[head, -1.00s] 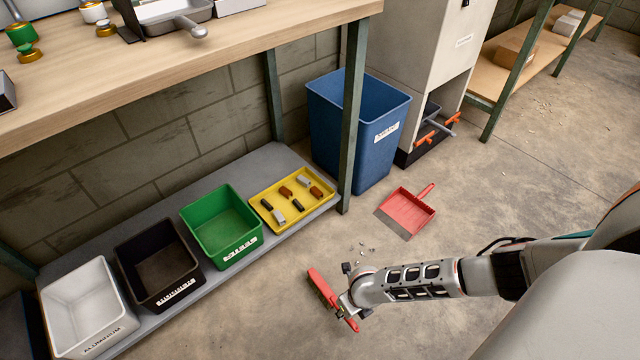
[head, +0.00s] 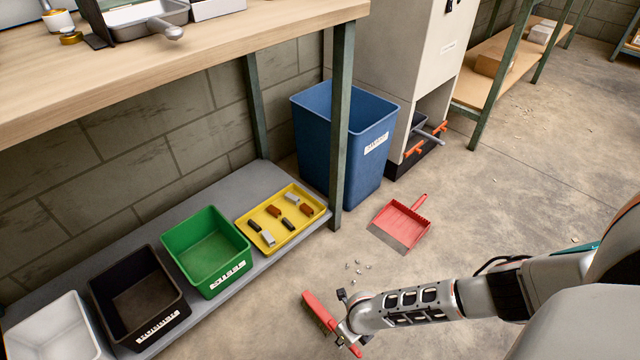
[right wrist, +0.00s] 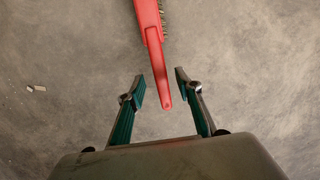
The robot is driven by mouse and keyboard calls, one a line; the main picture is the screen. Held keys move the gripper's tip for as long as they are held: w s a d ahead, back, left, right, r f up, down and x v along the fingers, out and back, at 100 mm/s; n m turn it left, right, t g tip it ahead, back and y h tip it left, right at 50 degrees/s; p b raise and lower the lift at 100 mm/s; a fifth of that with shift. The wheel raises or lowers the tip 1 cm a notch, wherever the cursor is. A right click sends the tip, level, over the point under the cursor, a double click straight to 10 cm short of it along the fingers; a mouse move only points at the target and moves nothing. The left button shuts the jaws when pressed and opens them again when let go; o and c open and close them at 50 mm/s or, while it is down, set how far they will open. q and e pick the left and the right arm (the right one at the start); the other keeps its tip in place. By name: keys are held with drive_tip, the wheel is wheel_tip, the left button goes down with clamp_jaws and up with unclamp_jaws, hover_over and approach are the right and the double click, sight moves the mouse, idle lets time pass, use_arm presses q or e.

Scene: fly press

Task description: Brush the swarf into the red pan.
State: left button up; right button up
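The red hand brush (head: 318,310) lies on the concrete floor, its bristles partly showing in the right wrist view (right wrist: 149,18). My right gripper (head: 350,322) is over its handle end. In the right wrist view the gripper (right wrist: 160,82) is open, with the red handle between its fingers and gaps on both sides. The swarf (head: 358,267) is a few small pale bits on the floor between brush and pan. The red pan (head: 402,222) lies flat farther back, its handle pointing away. My left gripper is out of view.
A blue bin (head: 335,150) stands behind the pan by a green bench leg (head: 341,120). A low shelf on the left carries a yellow tray (head: 318,208), a green bin (head: 205,245), a black bin and a white bin. Floor right of the pan is clear.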

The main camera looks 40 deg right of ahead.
drive_tip(key=shift+s+f, duration=0.15)
drive_tip(key=shift+f, duration=0.75)
drive_tip(key=shift+w+f, duration=0.2)
drive_tip(key=shift+w, duration=0.05)
drive_tip(key=shift+w+f, duration=0.25)
drive_tip(key=shift+f, duration=0.1)
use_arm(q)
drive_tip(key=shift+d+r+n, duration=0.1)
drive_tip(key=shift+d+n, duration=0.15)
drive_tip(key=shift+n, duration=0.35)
use_arm(e)
drive_tip(key=shift+f, duration=0.25)
